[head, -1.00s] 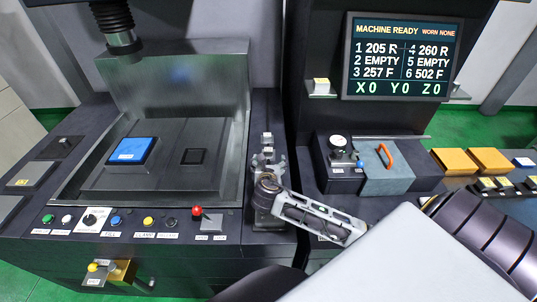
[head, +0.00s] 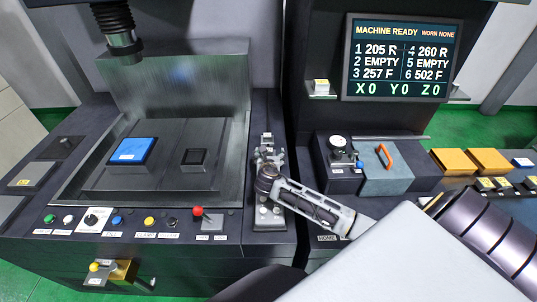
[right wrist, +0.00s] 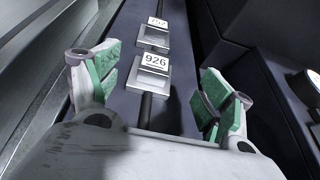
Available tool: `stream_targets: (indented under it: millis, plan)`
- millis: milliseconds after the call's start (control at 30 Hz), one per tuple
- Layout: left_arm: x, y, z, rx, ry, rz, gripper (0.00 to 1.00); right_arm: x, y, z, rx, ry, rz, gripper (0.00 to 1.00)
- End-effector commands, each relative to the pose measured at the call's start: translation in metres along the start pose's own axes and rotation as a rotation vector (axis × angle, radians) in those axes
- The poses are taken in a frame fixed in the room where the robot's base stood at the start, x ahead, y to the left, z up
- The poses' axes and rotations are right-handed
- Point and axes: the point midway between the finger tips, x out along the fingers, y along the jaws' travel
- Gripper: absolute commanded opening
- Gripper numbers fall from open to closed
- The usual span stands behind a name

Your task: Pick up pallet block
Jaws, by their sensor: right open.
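No block is labelled as a pallet block, so I cannot tell for sure which it is. A blue square block (head: 132,150) sits on the plate in the machine tank, left of a small dark square block (head: 194,157). My right gripper (head: 269,153) is over the narrow dark ledge right of the tank. In the right wrist view my right gripper (right wrist: 153,80) is open and empty. Beyond its fingers, a grey metal block labelled 926 (right wrist: 151,80) stands on the dark strip, with a second labelled block (right wrist: 153,38) farther on. My left gripper is out of view.
The tank wall (head: 238,140) rises left of the ledge. A grey box with an orange handle (head: 385,154) stands to the right, with yellow blocks (head: 470,161) beyond. The screen (head: 402,58) reads MACHINE READY.

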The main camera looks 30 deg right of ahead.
Motion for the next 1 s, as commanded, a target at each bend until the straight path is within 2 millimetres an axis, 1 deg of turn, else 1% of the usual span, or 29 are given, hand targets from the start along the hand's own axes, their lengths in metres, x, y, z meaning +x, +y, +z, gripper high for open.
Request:
stream_targets:
  millis: [133,567,767,1000]
  plan:
    - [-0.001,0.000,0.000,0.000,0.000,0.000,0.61,0.005,0.000,0.000,0.001,0.000,0.000,0.80]
    - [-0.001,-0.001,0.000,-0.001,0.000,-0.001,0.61,0.007,0.001,0.000,0.001,0.001,0.000,0.80]
    - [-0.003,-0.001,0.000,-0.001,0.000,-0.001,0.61,0.016,0.003,-0.001,0.002,0.001,0.000,0.80]
    - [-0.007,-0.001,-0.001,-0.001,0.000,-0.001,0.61,0.034,0.006,-0.003,0.001,0.000,-0.001,0.80]
